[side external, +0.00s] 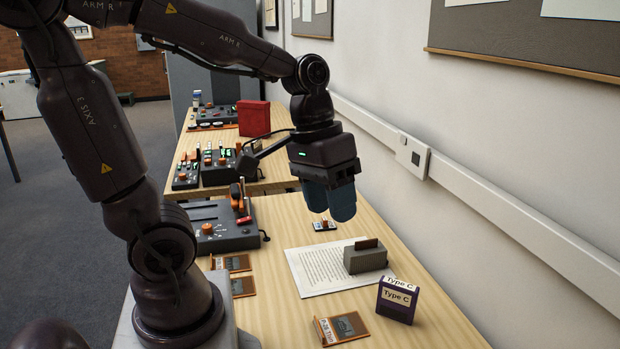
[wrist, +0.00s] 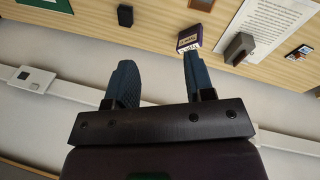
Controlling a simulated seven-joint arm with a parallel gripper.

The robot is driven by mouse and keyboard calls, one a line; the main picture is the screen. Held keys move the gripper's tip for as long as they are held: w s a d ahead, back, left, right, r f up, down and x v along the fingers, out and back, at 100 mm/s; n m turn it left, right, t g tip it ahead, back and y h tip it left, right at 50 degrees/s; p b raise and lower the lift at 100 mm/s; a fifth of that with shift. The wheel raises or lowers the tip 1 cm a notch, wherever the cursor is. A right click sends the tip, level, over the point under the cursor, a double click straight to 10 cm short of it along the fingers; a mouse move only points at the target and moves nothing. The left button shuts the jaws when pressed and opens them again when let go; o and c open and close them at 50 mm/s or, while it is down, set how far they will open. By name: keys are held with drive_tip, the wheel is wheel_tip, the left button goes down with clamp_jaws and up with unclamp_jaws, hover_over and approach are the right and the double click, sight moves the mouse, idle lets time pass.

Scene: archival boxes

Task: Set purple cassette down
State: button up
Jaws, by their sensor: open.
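The purple cassette (side external: 395,309) stands upright on the wooden table, near its right edge in the side view. It has pale "Type C" labels on its top and upper face. It also shows in the wrist view (wrist: 184,43), beyond the tip of the right-hand finger. My gripper (side external: 331,214) is open, with two blue fingers pointing down above the table. It is behind and to the left of the cassette in the side view, clearly apart from it. The fingers show spread with nothing between them in the wrist view (wrist: 159,60).
A grey block (side external: 364,260) with a dark slot stands on a printed sheet (side external: 312,276) behind the cassette. An orange-edged card (side external: 341,328) lies to the cassette's left. A dark control box (side external: 215,226) stands at the table's left. The wall runs along the right.

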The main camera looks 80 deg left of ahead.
drive_tip(key=s+r+m+t+y, duration=0.1)
drive_tip(key=r+m+t, duration=0.1)
drive_tip(key=s+d+r+m+t+y, duration=0.1)
drive_tip(key=s+r, duration=0.1)
drive_tip(key=shift+m+t, duration=0.4)
idle(0.9)
